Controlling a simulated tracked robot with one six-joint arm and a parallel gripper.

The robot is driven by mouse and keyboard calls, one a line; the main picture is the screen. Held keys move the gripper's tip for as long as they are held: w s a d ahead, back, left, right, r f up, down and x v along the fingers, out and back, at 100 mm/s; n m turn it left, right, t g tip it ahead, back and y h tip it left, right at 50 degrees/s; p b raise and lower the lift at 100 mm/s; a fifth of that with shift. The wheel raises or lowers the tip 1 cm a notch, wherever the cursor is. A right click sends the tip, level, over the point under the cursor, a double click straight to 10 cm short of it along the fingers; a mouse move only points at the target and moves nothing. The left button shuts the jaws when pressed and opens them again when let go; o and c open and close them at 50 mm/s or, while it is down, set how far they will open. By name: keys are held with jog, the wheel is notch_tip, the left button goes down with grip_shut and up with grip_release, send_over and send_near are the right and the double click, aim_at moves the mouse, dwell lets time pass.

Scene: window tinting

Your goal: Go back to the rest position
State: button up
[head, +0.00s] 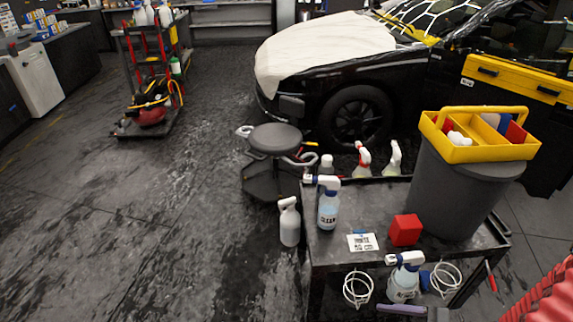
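My gripper does not show in the head view, so its state and any load are hidden. The task names no object. The nearest furniture is a black cart (386,190) at the lower right. On it stand a clear spray bottle with blue liquid (328,208), a red cube (405,230), a white label card (363,242) and a big grey bucket (460,190) topped by a yellow tray (475,151).
Several more bottles line the cart, including a white one (289,222) at its left side. A black stool (275,140) stands behind. A black car (350,75) with a white hood cover is at the back. The dark floor (150,220) at left is clear. A red ribbed thing (545,300) fills the lower right corner.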

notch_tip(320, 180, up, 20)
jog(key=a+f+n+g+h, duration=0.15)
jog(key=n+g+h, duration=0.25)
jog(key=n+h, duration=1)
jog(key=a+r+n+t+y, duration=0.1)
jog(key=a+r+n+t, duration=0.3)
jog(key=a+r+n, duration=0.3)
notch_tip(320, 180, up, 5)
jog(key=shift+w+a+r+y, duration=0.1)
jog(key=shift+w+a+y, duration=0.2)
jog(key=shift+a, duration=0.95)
